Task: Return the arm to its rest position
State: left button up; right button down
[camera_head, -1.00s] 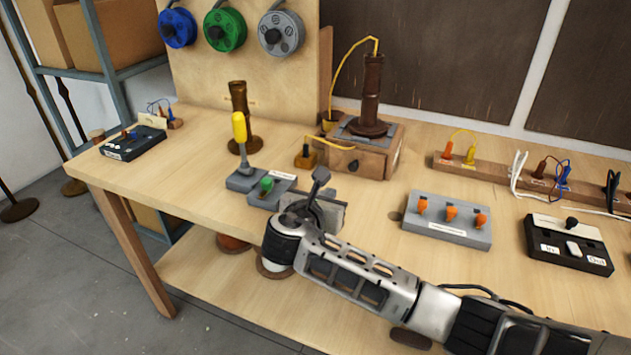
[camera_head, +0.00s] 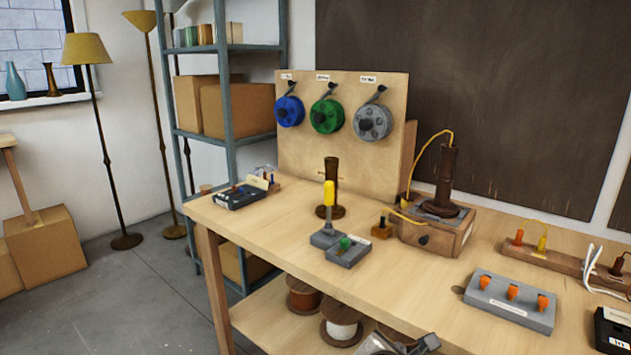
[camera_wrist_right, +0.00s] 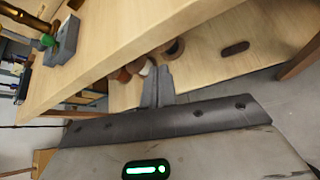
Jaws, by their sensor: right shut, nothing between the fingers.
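My right gripper (camera_head: 428,342) shows only in part at the bottom edge of the head view, in front of the workbench and low by its lower shelf. In the right wrist view its two fingers (camera_wrist_right: 157,84) are together and hold nothing. They are apart from the workbench (camera_wrist_right: 120,62), whose top edge runs above them in that picture. The rest of my right arm is out of the head view. My left arm and gripper are not in view.
Wire spools (camera_head: 341,325) sit on the lower shelf.

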jog(key=s+a+f+m+g+y, duration=0.1)
jog(key=s+a+f+m+y, duration=0.15)
jog(key=s+f+m, duration=0.4)
jog(key=s+a+f+m+g+y, duration=0.1)
jog(key=s+a+f+m+y, duration=0.1)
jog(key=s+f+m+y, duration=0.45)
jog(key=s+d+r+m+t+h, duration=0.1)
jog(key=s+d+m, duration=0.3)
jog(key=s+m, duration=0.6)
jog(key=shift+s+d+r, duration=0.15)
jog(key=shift+s+r, duration=0.2)
jog(key=shift+s, duration=0.7)
